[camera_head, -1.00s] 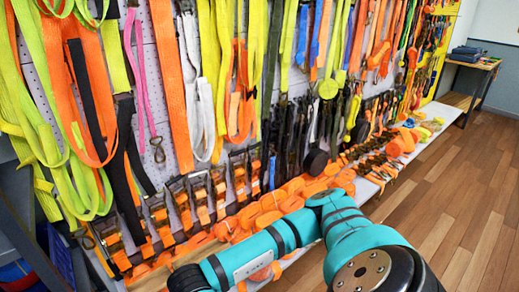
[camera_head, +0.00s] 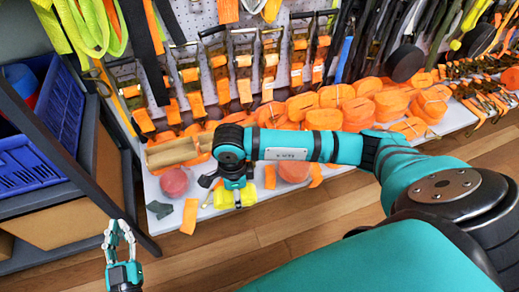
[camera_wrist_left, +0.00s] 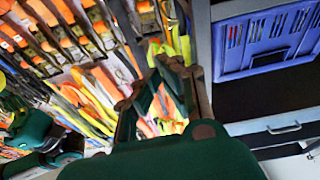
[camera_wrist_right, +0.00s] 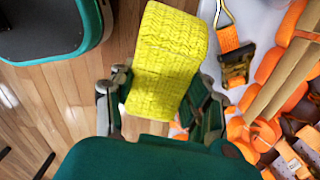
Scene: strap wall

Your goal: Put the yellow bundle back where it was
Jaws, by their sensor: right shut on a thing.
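The yellow bundle (camera_head: 222,198) is a thick folded pack of woven strap. My right gripper (camera_head: 237,188) is shut on it, at the front edge of the white shelf. In the right wrist view the bundle (camera_wrist_right: 166,60) sits between the two fingers and stands out beyond them, with wooden floor and shelf behind it. My left gripper (camera_head: 119,230) is empty at the lower left, away from the shelf. In the left wrist view its fingers (camera_wrist_left: 160,85) are apart.
Ratchet straps hang on the pegboard behind. A dark rack with a blue crate (camera_head: 40,125) stands at left. The floor (camera_head: 285,235) in front is clear.

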